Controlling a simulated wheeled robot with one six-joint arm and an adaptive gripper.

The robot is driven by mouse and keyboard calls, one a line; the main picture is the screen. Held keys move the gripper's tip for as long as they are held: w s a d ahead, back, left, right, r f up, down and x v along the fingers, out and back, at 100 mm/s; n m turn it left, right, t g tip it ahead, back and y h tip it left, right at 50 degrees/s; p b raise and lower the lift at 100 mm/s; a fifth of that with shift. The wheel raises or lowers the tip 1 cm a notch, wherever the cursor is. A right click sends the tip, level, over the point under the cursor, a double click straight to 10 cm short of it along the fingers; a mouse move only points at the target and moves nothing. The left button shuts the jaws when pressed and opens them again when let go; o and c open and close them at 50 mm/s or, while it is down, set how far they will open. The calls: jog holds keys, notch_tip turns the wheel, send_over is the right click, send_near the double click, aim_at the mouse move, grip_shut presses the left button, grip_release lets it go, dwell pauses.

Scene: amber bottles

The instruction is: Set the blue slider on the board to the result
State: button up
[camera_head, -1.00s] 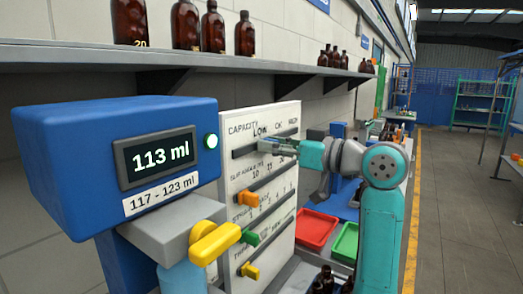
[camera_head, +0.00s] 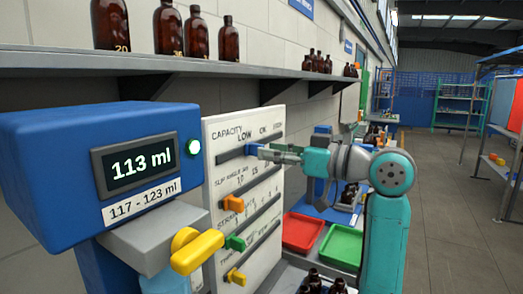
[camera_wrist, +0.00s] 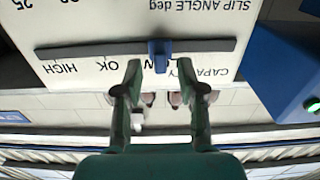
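The display (camera_head: 141,164) on the blue machine reads 113 ml, above a label (camera_head: 145,201) reading 117 - 123 ml. The white board (camera_head: 218,160) carries a CAPACITY row marked LOW, OK, HIGH. The blue slider (camera_head: 252,149) sits in that top slot, at the LOW mark; it also shows in the upside-down wrist view (camera_wrist: 160,50). My gripper (camera_head: 272,153) is in front of the slider. In the wrist view my gripper (camera_wrist: 160,72) is open, one fingertip to each side of the slider, with gaps showing and no visible contact.
Lower slots hold an orange slider (camera_head: 232,203), a green slider (camera_head: 235,243) and a yellow slider (camera_head: 236,277). A yellow handle (camera_head: 197,252) juts out by the machine. A shelf (camera_head: 180,63) with amber bottles runs above. Red (camera_head: 302,231) and green (camera_head: 341,245) trays lie beyond the board.

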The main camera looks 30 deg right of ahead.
jog(key=v, duration=0.8)
dwell(0.4)
